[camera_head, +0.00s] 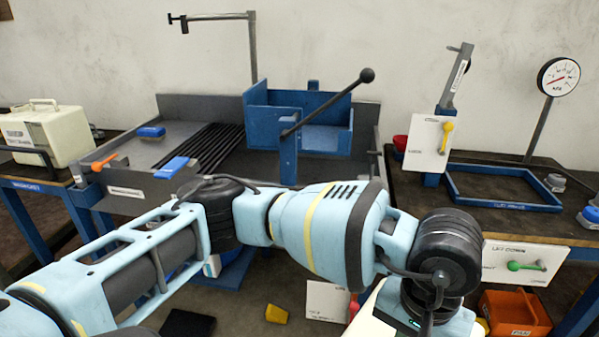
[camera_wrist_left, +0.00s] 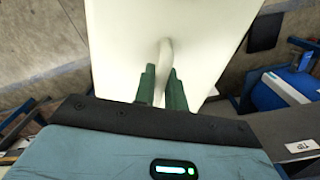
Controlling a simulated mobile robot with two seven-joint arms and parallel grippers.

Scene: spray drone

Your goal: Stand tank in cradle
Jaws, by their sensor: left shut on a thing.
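In the left wrist view a cream-white tank (camera_wrist_left: 165,30) fills the upper middle, and its handle (camera_wrist_left: 165,62) runs between the two green fingers. My left gripper (camera_wrist_left: 162,78) is shut on this handle. In the head view my left arm crosses from the left to the lower right. Its fingers are out of sight there, and a pale patch beside the wrist may be the tank. No part is clearly marked as the cradle; a low blue rectangular frame (camera_head: 450,183) lies empty on the right bench. My right gripper is not in view.
Another cream container with a handle (camera_head: 35,136) stands on the left bench. A grey tray bench with a blue open box (camera_head: 330,135) and a ball-topped lever (camera_head: 340,97) is in the middle. A dial gauge (camera_head: 558,76) and an orange bin (camera_head: 515,322) are at right.

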